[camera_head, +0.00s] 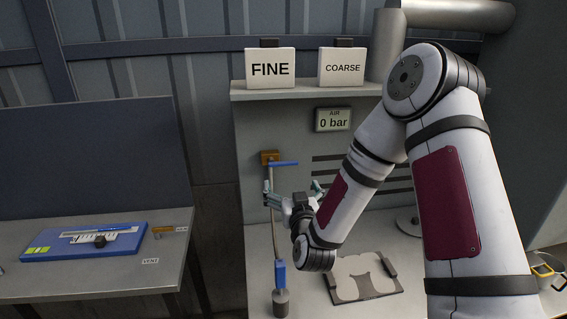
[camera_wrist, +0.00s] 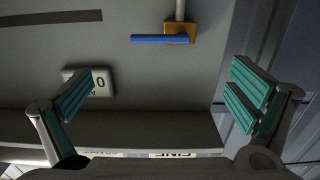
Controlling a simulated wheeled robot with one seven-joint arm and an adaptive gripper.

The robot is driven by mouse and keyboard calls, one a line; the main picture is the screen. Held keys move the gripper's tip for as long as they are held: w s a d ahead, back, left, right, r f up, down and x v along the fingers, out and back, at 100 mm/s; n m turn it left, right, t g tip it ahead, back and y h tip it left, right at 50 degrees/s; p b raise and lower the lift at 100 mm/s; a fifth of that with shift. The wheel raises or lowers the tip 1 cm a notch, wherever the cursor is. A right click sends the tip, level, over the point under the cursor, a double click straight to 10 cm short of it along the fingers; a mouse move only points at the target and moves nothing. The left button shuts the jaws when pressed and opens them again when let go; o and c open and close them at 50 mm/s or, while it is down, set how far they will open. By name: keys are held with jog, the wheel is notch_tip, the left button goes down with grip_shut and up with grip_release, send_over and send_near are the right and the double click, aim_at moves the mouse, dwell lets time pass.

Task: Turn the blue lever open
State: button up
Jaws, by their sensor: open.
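The blue lever (camera_head: 284,163) sticks out sideways to the right from a brass valve body (camera_head: 268,157) on the grey back panel. A thin pipe runs down from the valve. In the wrist view, which is upside down, the lever (camera_wrist: 158,39) lies level at the top, beside the brass body (camera_wrist: 181,31). My gripper (camera_head: 292,192) is in front of the panel, a little below the lever in the head view. Its teal fingers (camera_wrist: 165,88) are spread wide and empty, with the lever beyond them, apart from both. The exact distance is hard to tell.
An AIR gauge (camera_head: 333,120) reading 0 bar hangs right of the valve. FINE (camera_head: 270,68) and COARSE (camera_head: 342,67) signs stand on the shelf above. A grey plate (camera_head: 361,278) lies on the bench. A blue board (camera_head: 84,243) lies left.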

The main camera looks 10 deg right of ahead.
aim_at(284, 164)
jog(key=w, duration=0.9)
jog(key=w+d, duration=0.1)
jog(key=w, duration=0.3)
jog(key=shift+w, duration=0.3)
jog(key=shift+c, duration=0.6)
jog(key=c, duration=1.6)
jog(key=shift+o, duration=0.2)
jog(key=shift+r, duration=0.1)
